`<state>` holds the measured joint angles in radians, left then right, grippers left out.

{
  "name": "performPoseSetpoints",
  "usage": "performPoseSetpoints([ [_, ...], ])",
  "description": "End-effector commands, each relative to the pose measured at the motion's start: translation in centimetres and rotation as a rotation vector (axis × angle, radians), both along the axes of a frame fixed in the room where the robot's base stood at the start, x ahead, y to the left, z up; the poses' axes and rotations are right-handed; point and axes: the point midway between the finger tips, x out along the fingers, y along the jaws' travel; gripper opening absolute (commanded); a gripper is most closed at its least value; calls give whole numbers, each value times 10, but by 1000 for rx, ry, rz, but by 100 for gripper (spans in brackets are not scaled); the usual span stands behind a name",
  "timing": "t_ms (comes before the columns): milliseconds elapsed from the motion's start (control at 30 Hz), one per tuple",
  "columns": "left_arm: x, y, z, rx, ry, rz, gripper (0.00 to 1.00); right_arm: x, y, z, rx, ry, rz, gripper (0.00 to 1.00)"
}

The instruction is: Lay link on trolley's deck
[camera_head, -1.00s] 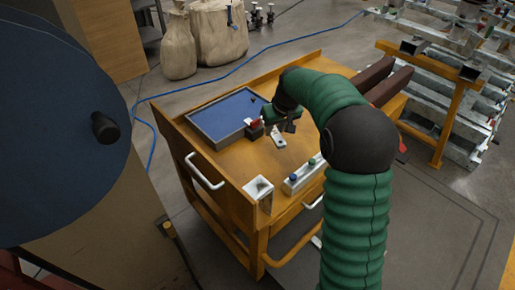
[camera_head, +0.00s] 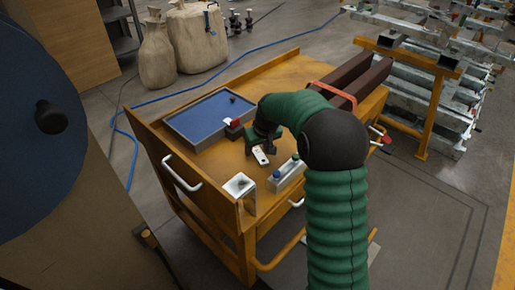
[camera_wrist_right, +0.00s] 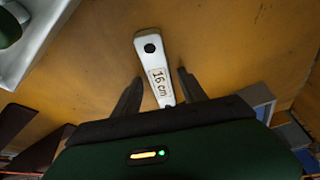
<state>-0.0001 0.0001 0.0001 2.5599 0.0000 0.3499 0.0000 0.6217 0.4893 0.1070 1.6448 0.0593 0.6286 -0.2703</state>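The link (camera_head: 260,155) is a flat pale bar with a dark round hole at one end. It appears to lie on the wooden deck (camera_head: 225,160) of the trolley, between the blue-bottomed tray and the small holder. In the wrist view the link (camera_wrist_right: 158,70) bears a "16 cm" label. My right gripper (camera_head: 262,145) is just above the link's far end. Its fingers (camera_wrist_right: 158,90) are spread either side of the link, with gaps showing on both sides. The link's inner end is partly hidden by the gripper body. My left gripper is out of view.
The blue-bottomed tray (camera_head: 210,115) is at the deck's far left, with a red-and-black item (camera_head: 234,127) by its edge. A white bracket (camera_head: 240,186) and a holder with coloured knobs (camera_head: 287,173) stand near the front. Dark beams (camera_head: 355,75) lie at the back right.

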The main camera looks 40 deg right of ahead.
Motion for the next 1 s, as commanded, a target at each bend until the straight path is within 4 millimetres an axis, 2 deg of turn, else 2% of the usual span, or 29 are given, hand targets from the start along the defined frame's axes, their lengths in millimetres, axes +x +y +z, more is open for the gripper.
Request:
performPoseSetpoints([
  [333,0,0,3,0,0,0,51,-1,0,6,0,-1,0,51],
  [433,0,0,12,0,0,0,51,-7,2,23,0,-2,-1,51],
  [600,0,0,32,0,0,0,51,-23,7,67,-1,-4,0,51],
  [733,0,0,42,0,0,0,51,-34,11,94,0,-3,0,51],
  [833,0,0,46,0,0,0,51,-39,13,106,1,-2,1,51],
  [1000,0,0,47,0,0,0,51,-43,14,112,3,-1,1,51],
])
